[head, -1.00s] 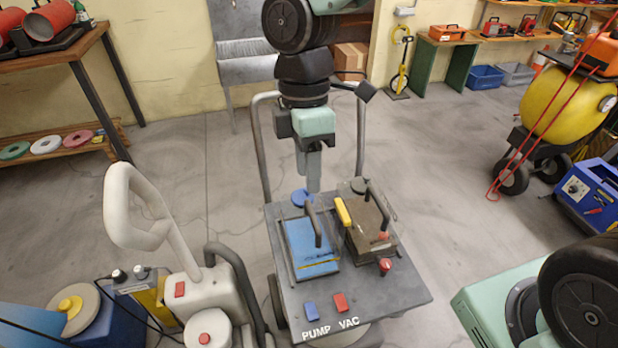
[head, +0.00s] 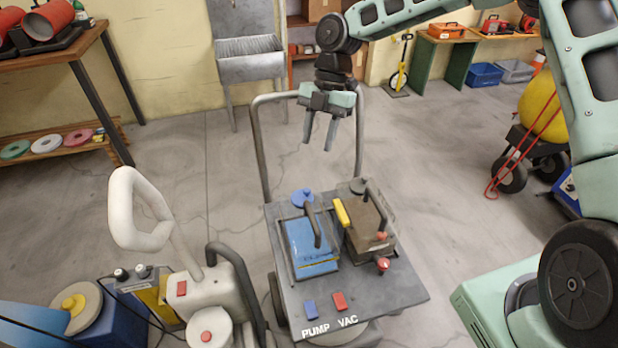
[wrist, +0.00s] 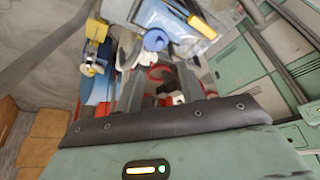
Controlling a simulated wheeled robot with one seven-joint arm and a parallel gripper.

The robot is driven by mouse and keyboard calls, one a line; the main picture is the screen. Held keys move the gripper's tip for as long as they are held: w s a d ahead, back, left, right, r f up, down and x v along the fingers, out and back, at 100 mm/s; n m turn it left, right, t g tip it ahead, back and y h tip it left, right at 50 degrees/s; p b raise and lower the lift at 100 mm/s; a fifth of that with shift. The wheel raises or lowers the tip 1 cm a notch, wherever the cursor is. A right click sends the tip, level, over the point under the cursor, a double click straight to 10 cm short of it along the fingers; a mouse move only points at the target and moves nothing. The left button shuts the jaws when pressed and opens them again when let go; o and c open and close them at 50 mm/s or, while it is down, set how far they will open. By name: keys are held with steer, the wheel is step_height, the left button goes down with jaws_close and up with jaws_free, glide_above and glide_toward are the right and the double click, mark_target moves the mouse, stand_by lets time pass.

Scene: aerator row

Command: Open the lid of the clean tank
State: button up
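A dark grey cart top carries two tank lids side by side. The blue lid (head: 308,258) is on the left, with a dark upright handle (head: 313,222). It looks down flat. The brown-grey lid (head: 368,232) is on the right, with its own dark handle and a yellow grip (head: 342,212). I cannot read which tank is the clean one. My gripper (head: 318,146) hangs above and behind the cart's far edge, well clear of both lids. Its two fingers are apart with nothing between them. The wrist view shows a blue knob (wrist: 156,40) beyond the fingers.
A blue knob (head: 303,197) stands behind the blue lid. Blue (head: 310,309) and red switches (head: 339,301) sit at the front by the PUMP and VAC labels. The cart's tall push handle (head: 257,150) rises around my gripper. A white-handled machine (head: 135,215) stands close left.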

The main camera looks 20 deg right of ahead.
mark_target(307, 189)
steer(key=p+x, duration=0.1)
steer(key=x, duration=1)
steer(key=shift+f+p, duration=0.1)
steer(key=shift+p, duration=0.2)
jaws_close()
